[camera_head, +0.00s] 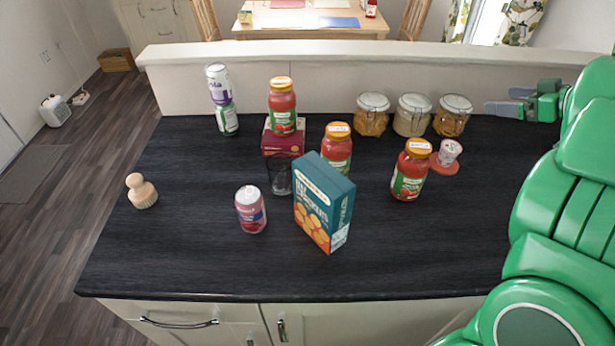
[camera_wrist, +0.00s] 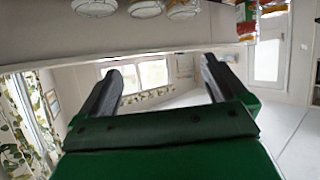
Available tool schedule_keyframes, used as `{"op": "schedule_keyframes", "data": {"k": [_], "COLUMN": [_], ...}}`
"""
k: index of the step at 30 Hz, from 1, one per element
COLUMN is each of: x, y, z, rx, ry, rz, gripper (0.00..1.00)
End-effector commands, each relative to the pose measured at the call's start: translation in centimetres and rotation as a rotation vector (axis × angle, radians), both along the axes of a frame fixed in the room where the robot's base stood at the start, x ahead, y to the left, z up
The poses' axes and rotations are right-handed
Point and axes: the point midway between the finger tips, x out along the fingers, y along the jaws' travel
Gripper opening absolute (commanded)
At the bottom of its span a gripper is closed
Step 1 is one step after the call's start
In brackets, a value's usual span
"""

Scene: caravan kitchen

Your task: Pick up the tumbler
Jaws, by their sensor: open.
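The tumbler (camera_head: 280,178) is a clear, dark-looking glass standing upright on the dark counter in the head view. It is left of and partly behind the blue box (camera_head: 323,203), and in front of a dark red box (camera_head: 283,140). The tumbler does not show in the wrist view. My gripper (camera_head: 499,99) is at the back right of the counter, far to the right of the tumbler, with its fingers pointing left. In the wrist view my gripper (camera_wrist: 162,68) is open, with nothing between its two fingers.
Red sauce jars (camera_head: 338,150) stand behind and right, one on the dark red box. The front-right counter is clear.

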Motion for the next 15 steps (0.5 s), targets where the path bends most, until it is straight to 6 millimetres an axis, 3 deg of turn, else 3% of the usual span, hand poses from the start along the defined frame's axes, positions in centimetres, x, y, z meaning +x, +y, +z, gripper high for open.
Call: {"op": "schedule_keyframes", "data": {"k": [15], "x": [7.0], "y": [1.1], "z": [-0.7], "rx": [-0.257], "ry": [-0.085], "rz": [-0.005], "gripper": [0.99]}}
